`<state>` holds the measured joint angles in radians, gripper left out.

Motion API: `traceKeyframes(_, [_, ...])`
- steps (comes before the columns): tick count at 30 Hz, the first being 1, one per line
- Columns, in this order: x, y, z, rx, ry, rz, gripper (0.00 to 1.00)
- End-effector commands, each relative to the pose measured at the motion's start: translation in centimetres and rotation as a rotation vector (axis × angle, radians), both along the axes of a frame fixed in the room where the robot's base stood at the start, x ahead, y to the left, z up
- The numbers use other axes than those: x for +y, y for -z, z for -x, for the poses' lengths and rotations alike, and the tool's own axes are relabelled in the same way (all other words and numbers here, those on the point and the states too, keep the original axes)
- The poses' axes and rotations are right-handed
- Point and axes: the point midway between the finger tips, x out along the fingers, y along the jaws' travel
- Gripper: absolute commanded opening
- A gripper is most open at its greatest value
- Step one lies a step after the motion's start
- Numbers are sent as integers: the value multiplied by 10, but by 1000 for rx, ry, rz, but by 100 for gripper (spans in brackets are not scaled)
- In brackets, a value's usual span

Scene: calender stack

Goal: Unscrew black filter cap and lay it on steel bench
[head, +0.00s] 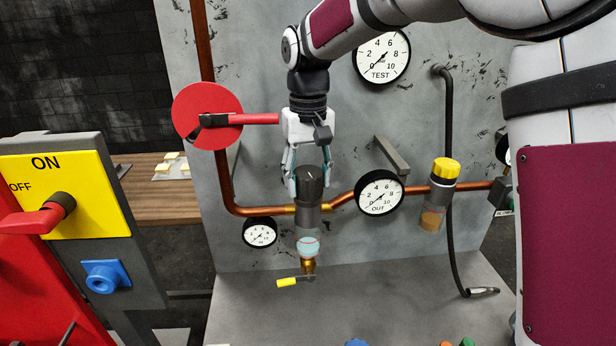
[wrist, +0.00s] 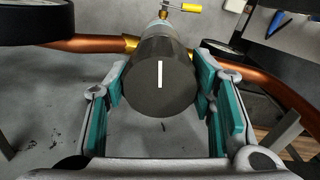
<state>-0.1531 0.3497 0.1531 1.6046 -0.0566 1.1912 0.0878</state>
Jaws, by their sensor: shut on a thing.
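The black filter cap (head: 309,182) sits on top of the filter on the copper pipe, above a clear bowl (head: 308,242). My gripper (head: 309,190) comes down from above with its fingers around the cap. In the wrist view the cap's round top (wrist: 160,85) with a white line lies between the teal finger pads of my gripper (wrist: 160,92), which is shut on it. The steel bench (head: 390,295) is the grey surface below the panel. The cap's far side is hidden.
A yellow-handled drain valve (head: 288,282) hangs under the bowl. The OUT gauge (head: 380,193) and a yellow-capped filter (head: 445,170) are to the right. A red disc valve (head: 207,115) is at left. The bench's middle is clear; a black hose end (head: 483,291) lies at right.

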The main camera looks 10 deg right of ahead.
Motion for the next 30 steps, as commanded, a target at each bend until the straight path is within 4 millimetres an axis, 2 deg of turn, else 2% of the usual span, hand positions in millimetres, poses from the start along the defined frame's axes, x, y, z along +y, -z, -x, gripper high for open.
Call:
traceKeyframes(5, [0, 1, 0, 1, -124, 0, 21])
traceKeyframes(14, [0, 1, 0, 1, -147, -1, 21])
traceKeyframes(21, [0, 1, 0, 1, -313, -1, 21])
traceKeyframes(30, [0, 1, 0, 2, -337, 0, 21])
